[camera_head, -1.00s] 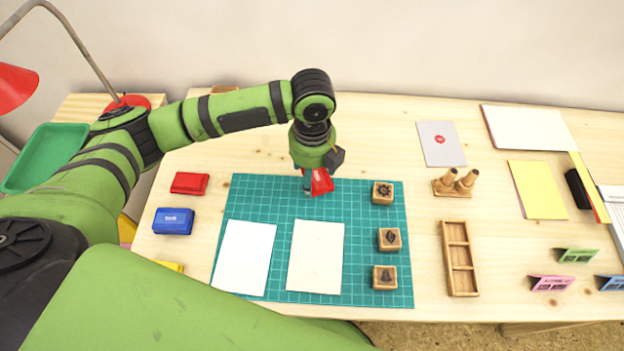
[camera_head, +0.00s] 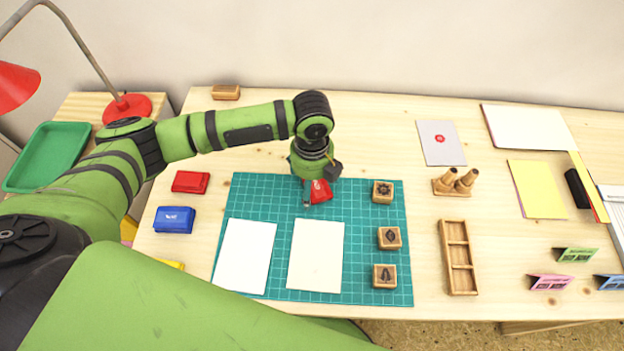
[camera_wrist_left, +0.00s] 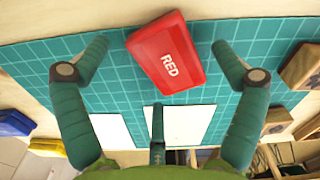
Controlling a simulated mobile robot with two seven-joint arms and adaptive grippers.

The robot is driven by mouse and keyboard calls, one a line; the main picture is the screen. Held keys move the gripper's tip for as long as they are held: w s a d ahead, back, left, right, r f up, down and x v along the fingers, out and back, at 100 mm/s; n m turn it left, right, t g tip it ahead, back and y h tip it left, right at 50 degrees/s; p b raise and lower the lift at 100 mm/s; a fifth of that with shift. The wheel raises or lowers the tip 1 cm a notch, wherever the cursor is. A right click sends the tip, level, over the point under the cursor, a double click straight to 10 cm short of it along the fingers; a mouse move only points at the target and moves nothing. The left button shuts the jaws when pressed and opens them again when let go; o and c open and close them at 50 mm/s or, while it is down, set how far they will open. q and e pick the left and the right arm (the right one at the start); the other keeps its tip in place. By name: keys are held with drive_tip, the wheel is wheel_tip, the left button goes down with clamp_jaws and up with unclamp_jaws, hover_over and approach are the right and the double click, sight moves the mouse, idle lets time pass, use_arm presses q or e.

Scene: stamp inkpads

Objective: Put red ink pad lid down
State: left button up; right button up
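The red ink pad lid (camera_head: 320,192) is on or just above the green cutting mat (camera_head: 260,200), near its back middle. It also shows in the left wrist view (camera_wrist_left: 167,55), with the word RED facing up, tilted in the picture. My left gripper (camera_head: 309,186) is over the lid, pointing down. In the left wrist view its fingers (camera_wrist_left: 161,50) are spread wide on both sides of the lid, with gaps visible, so it is open. The red ink pad (camera_head: 190,182) lies on the table left of the mat. My right gripper is not in view.
A blue ink pad (camera_head: 174,220) and a partly hidden yellow one (camera_head: 171,264) stand left of the mat. Two paper sheets (camera_head: 245,257) (camera_head: 316,256) lie on the mat's front. Several wooden stamps (camera_head: 389,238) line its right side. A wooden tray (camera_head: 459,257) stands further right.

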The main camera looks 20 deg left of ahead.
use_arm(q)
wheel_tip(320, 180, up, 12)
drive_tip(key=shift+r, duration=0.2)
idle(0.4)
idle(0.5)
